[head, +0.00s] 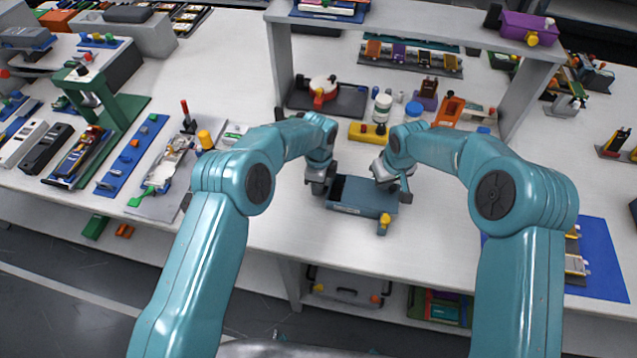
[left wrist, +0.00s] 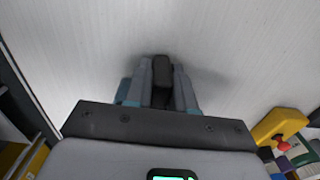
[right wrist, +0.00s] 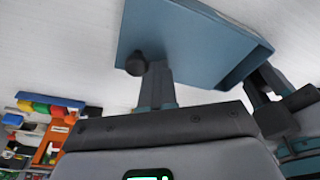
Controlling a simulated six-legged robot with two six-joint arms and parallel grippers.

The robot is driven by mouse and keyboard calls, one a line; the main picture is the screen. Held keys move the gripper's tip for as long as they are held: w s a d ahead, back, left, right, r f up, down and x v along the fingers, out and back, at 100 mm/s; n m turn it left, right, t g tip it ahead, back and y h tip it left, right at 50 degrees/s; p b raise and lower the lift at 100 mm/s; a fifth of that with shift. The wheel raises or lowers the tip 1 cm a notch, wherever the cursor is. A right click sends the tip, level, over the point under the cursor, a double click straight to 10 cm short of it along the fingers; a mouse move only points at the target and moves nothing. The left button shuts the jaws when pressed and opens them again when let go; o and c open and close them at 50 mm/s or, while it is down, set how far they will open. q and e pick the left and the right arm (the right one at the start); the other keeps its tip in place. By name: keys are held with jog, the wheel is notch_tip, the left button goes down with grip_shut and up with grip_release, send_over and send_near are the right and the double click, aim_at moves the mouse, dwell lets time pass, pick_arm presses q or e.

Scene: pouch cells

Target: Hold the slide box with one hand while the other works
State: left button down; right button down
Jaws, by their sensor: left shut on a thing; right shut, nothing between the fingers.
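The blue-grey slide box (head: 358,208) lies on the white table between my two arms. Its top panel covers most of it, and a dark opening shows at its left end. My left gripper (head: 320,190) is at that end. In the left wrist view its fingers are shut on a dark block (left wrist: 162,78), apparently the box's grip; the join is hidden. My right gripper (head: 404,192) is at the box's right end, shut and empty. In the right wrist view its fingertips (right wrist: 157,72) are close beside a dark round knob (right wrist: 135,64) on the box; contact cannot be told.
A small yellow-topped piece (head: 384,222) stands at the box's front edge. Behind are a yellow block (head: 368,134), a white bottle (head: 382,108) and an orange part (head: 448,110), under a grey shelf (head: 420,30). The table in front is mostly clear.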

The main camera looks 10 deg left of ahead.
pick_arm(q)
jog(key=shift+f, duration=0.1)
pick_arm(e)
jog(key=shift+s+d, duration=0.15)
jog(key=shift+d, duration=1.3)
jog(key=shift+s+d, duration=0.15)
jog(key=shift+d, duration=1.35)
jog(key=shift+s+d, duration=0.15)
jog(key=shift+d, duration=1.3)
jog(key=shift+r, duration=0.1)
notch_tip(320, 180, up, 6)
jog(key=a, duration=0.1)
jog(key=shift+a, duration=0.3)
jog(key=shift+w, duration=0.1)
pick_arm(q)
jog(key=c, duration=0.9)
grip_release()
